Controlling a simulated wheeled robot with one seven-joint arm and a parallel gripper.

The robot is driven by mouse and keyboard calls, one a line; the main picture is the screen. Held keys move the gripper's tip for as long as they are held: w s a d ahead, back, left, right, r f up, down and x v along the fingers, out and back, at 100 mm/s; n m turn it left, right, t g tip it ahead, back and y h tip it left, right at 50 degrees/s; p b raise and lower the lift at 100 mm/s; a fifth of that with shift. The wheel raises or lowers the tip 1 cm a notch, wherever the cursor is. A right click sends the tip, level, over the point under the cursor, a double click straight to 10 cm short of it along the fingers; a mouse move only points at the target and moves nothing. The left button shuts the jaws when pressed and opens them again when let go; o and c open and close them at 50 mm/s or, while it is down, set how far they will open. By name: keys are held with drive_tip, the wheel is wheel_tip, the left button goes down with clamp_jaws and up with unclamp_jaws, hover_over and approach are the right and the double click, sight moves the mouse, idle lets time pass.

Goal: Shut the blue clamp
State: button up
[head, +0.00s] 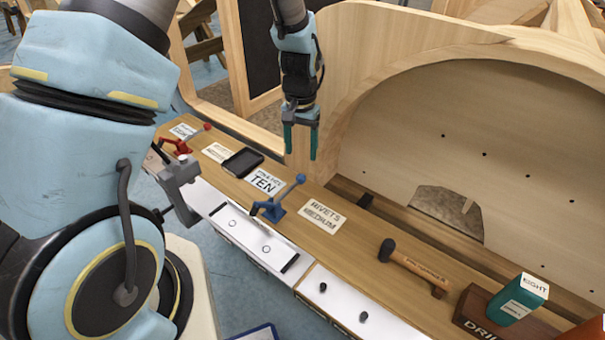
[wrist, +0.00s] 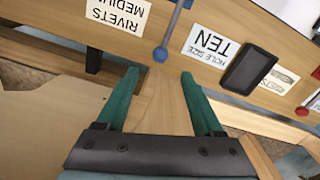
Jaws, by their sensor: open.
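The blue clamp (head: 272,207) is fixed near the front edge of the wooden bench, between the TEN label and the RIVETS MEDIUM label. Its lever is raised and slants up to the right, ending in a blue ball knob (head: 300,178). In the wrist view the knob (wrist: 160,54) and part of the grey lever show at the top, beyond the fingertips; the clamp's base is out of that view. My gripper (head: 300,152) hangs above the back of the bench, behind and above the clamp. Its green fingers are open and empty, apart from the knob.
A red clamp (head: 176,146) and a dark tray (head: 243,162) stand to the left. A curved wooden frame (head: 345,90) rises behind the bench. White drawers (head: 245,240) are in front.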

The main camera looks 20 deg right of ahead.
sight(301, 175)
wheel_tip(301, 175, down, 9)
drive_tip(key=p, duration=0.2)
drive_tip(key=shift+f+p, duration=0.2)
drive_tip(key=shift+p, duration=0.15)
clamp_jaws()
idle(0.4)
idle(0.9)
